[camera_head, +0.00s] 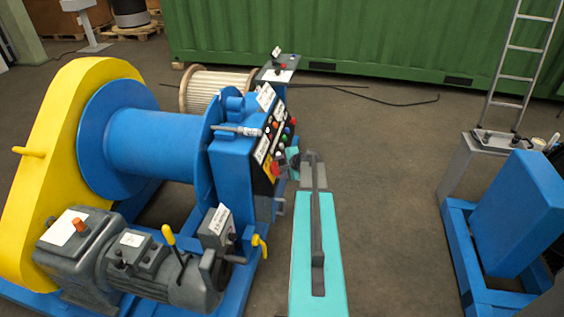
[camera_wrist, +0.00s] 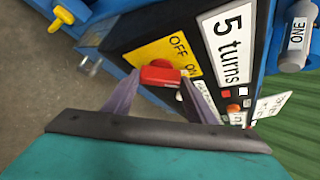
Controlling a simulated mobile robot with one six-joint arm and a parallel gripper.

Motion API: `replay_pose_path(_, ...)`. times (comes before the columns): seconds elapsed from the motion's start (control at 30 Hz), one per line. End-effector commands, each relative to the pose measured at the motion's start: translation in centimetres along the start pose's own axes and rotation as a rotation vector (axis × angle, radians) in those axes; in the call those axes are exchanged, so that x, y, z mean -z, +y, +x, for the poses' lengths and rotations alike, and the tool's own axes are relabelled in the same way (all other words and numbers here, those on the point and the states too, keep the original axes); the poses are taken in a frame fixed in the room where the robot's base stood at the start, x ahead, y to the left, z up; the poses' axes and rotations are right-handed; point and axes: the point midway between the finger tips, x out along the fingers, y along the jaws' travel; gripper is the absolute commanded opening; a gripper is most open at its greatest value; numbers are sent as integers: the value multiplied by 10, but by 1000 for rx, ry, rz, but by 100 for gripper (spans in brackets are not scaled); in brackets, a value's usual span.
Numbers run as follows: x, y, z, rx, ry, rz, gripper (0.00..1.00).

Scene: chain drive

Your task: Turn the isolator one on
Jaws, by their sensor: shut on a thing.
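The isolator is a red rotary knob (camera_wrist: 160,72) on a yellow plate (camera_wrist: 140,53) marked OFF and ON, on the black panel of the blue winch cabinet. In the head view my gripper (camera_head: 287,162) reaches the panel at the end of my teal arm. Which mark the knob points to cannot be told. No number on this isolator is readable.
A white "5 turns" label (camera_wrist: 229,40) and small buttons lie beside the plate. A grey cylinder marked ONE (camera_wrist: 296,45) is at upper right in the wrist view. A yellow-handled lever (camera_head: 170,238) and motor (camera_head: 160,275) stand lower left.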

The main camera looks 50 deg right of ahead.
Motion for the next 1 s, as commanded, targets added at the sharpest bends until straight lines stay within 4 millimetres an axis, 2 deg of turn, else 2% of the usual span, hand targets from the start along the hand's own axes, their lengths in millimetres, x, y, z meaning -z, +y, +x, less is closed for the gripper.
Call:
replay_pose_path(0.03, -6, -5, -1, -15, -12, 16, 28)
replay_pose_path(0.4, -6, -5, 1, -76, -13, 106, 28)
replay_pose_path(0.93, -7, -5, 1, -85, -13, 122, 28)
replay_pose_path(0.97, -7, -5, 1, -85, -13, 122, 52)
replay_pose_path(1.0, -6, -5, 1, -85, -12, 122, 59)
